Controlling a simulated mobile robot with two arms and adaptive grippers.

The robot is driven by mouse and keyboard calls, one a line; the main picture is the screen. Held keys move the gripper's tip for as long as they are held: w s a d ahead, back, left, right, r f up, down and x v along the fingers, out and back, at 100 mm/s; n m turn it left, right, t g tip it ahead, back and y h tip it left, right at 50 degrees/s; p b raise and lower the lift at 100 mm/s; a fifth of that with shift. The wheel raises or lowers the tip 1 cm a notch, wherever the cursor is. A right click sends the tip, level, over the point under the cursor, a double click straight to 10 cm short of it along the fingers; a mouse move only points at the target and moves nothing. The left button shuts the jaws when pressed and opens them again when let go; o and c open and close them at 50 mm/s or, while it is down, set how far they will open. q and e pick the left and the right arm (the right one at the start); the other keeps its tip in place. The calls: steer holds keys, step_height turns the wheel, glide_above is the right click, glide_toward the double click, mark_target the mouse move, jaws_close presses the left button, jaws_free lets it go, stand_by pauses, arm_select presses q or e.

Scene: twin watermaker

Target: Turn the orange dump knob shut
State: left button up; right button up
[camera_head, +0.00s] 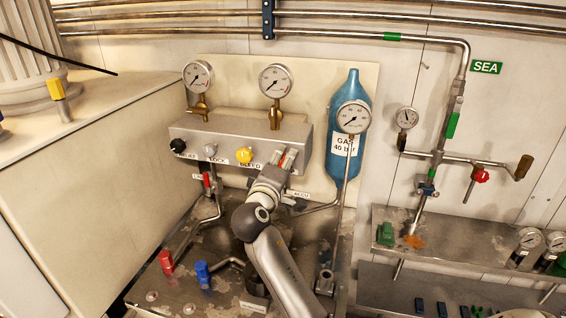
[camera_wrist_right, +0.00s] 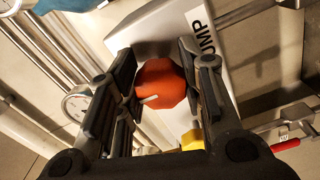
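The orange dump knob (camera_wrist_right: 161,84) shows in the right wrist view, with a short white pointer mark at its lower left edge. It sits on a grey panel beside a label whose visible letters read "UMP" (camera_wrist_right: 202,30). My right gripper (camera_wrist_right: 158,80) has its two dark fingers apart, one on each side of the knob. The gap around the knob is small, and I cannot tell whether the pads touch it. In the head view my right gripper (camera_head: 287,160) is at the right end of the grey panel box (camera_head: 225,132) and hides most of the knob. My left gripper is out of view.
Black (camera_head: 178,146), grey (camera_head: 211,150) and yellow (camera_head: 244,155) knobs line the panel to the left. Gauges (camera_head: 276,81) stand above it. A blue gas cylinder (camera_head: 343,95) is close on the right. A red-handled valve (camera_head: 206,182) hangs below the panel.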

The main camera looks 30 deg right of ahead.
steer(key=o, duration=0.5)
steer(key=v, duration=1.2)
steer(key=shift+f, duration=0.1)
